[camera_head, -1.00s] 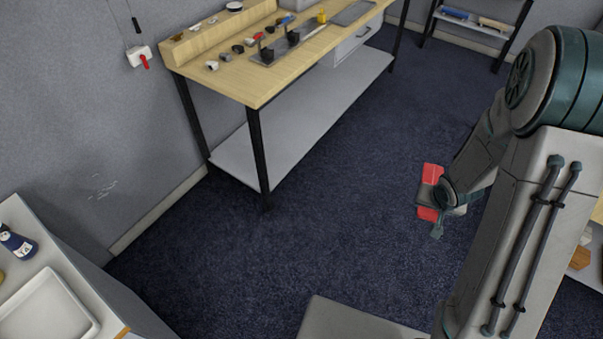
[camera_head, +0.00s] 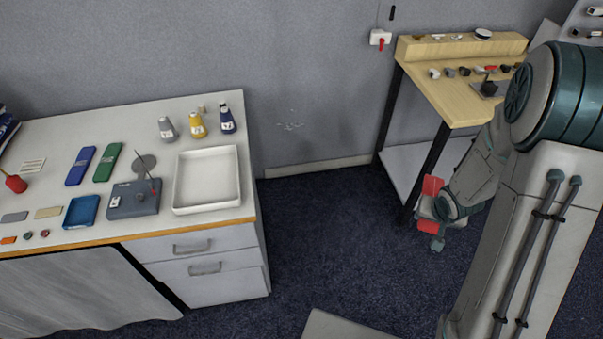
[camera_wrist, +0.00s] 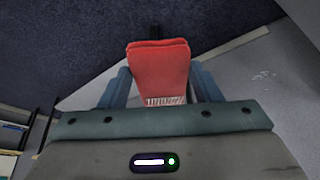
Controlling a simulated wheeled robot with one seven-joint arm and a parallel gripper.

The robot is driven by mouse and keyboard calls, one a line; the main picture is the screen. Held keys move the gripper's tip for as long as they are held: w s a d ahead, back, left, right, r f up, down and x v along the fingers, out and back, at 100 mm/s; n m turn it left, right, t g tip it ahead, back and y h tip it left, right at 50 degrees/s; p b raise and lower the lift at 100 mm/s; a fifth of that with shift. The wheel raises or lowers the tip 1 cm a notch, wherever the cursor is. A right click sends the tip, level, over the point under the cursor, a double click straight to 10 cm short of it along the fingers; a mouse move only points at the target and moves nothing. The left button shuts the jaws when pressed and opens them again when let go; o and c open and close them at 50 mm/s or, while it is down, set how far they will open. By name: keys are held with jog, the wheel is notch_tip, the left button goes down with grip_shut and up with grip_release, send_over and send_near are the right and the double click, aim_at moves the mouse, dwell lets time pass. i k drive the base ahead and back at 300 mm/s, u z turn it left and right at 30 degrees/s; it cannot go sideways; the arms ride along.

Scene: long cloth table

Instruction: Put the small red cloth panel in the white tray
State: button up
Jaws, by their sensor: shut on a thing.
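The small red cloth panel (camera_wrist: 160,70) is held between the two fingers of my gripper (camera_wrist: 161,90) in the wrist view, with a white striped edge towards the palm. In the head view the red panel (camera_head: 429,227) shows on both sides of my gripper (camera_head: 436,208), above the dark carpet at the right. The gripper is shut on it. The white tray (camera_head: 207,208) is empty and lies on the white-topped table at the left, near that table's right end. My gripper is well to the right of the tray, apart from it.
Left of the tray stands a grey device (camera_head: 133,200) with a thin upright rod. Several bottles (camera_head: 197,125) stand behind the tray. A wooden workbench (camera_head: 447,90) is at the back right. Open carpet (camera_head: 330,240) lies between the white table and my arm.

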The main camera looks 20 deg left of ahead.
aim_at(217, 179)
jog(key=u, duration=1.45)
